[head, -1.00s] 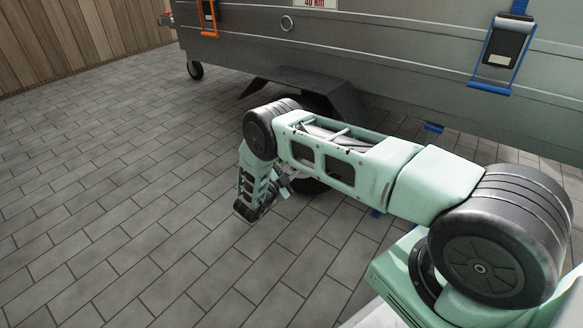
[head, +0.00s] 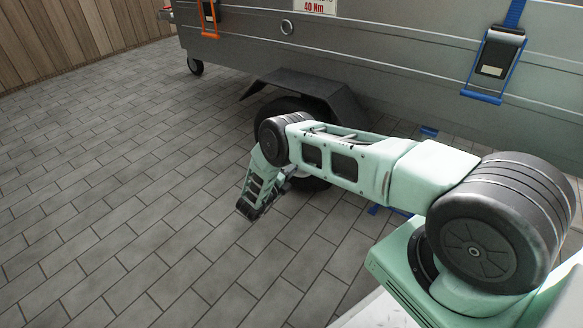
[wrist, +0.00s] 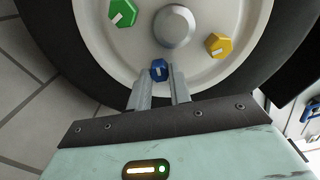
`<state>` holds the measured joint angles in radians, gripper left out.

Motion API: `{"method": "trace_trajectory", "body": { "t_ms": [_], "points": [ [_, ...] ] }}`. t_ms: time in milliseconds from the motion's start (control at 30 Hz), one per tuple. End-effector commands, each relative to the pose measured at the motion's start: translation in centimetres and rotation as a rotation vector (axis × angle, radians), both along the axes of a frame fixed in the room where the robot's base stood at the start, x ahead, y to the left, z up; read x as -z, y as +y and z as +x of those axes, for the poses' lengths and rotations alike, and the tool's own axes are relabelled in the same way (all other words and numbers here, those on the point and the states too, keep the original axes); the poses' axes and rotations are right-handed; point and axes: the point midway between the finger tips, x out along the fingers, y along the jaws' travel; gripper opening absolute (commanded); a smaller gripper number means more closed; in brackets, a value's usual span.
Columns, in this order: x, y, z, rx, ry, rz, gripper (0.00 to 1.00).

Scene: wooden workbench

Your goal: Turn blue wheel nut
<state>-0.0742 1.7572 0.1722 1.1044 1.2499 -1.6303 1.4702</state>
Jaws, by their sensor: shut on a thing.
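The blue wheel nut (wrist: 159,70) shows in the wrist view at the lower part of the pale wheel rim (wrist: 195,68). It is small, with a light mark running nearly upright. My gripper (wrist: 160,84) comes from below, its two grey fingers on either side of the nut and shut on it. The fingertips cover the nut's lower sides. In the head view the wheel (head: 290,110) is under the trailer's fender, mostly hidden by my arm, and the nut and fingertips cannot be seen.
A green nut (wrist: 122,13) and a yellow nut (wrist: 218,45) sit on the same rim around the grey hub cap (wrist: 174,26). The dark angular fender (head: 310,92) overhangs the wheel. The grey trailer (head: 390,50) stands behind. Paved floor (head: 120,190) at left is clear.

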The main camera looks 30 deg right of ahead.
Motion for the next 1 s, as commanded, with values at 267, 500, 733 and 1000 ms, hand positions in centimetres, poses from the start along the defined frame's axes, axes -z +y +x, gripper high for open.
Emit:
{"method": "trace_trajectory", "body": {
  "t_ms": [267,500,733,1000],
  "points": [
    [-0.05,0.18,-0.15,0.005,-0.228,0.087,0.0],
    [0.03,0.23,-0.1,0.006,-0.382,0.144,0.0],
    [0.13,0.21,-0.12,0.008,-0.469,0.174,0.0],
    [0.17,0.23,-0.07,0.007,-0.504,0.186,0.0]
  ]
}}
